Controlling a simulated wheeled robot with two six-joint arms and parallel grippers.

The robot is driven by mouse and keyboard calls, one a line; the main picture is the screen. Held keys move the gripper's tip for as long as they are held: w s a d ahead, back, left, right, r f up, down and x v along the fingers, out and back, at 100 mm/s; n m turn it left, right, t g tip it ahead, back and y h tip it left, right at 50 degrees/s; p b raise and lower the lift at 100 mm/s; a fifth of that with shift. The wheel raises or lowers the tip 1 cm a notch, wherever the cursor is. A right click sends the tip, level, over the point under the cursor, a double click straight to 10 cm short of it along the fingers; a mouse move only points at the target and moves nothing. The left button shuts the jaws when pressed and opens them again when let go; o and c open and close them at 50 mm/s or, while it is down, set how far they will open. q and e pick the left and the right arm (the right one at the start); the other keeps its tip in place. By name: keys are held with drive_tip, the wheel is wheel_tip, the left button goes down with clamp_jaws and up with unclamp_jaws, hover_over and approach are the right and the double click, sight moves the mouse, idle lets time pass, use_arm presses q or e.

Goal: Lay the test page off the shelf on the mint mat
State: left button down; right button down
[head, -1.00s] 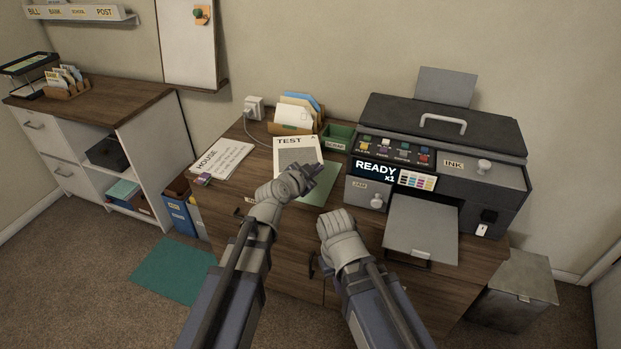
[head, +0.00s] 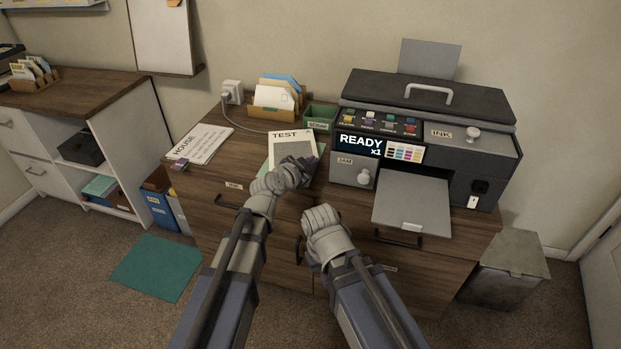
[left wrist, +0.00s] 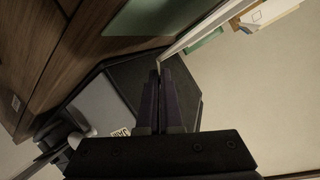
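The test page (head: 292,146), white with a grey square and the word TEST, is over the mint mat (head: 320,152) on the desk. The mat shows at both sides of the page. My left gripper (head: 303,165) is shut on the page's near edge. In the left wrist view the page (left wrist: 205,32) is a thin pale strip, seen edge-on, running from the fingertips; the mat (left wrist: 150,15) lies beside it. I cannot tell whether the page touches the mat. My right gripper (head: 322,220) is over the desk's front; its fingers are hidden.
The printer (head: 430,110) stands right of the mat, its output tray (head: 412,203) jutting forward. A HOUSE sheet (head: 203,144) lies left. Behind are a green scrap box (head: 320,116) and an envelope holder (head: 274,112). A teal mat (head: 158,267) lies on the floor.

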sight(311, 173)
use_arm(q)
wheel_tip(311, 173, down, 4)
drive_tip(key=b, duration=0.3)
drive_tip(key=shift+r+b, duration=0.2)
drive_tip(key=shift+b, duration=0.15)
drive_tip(key=shift+f, duration=0.2)
drive_tip(key=c, duration=1.1)
unclamp_jaws()
drive_tip(key=shift+r, duration=0.1)
drive_tip(key=shift+r, duration=0.1)
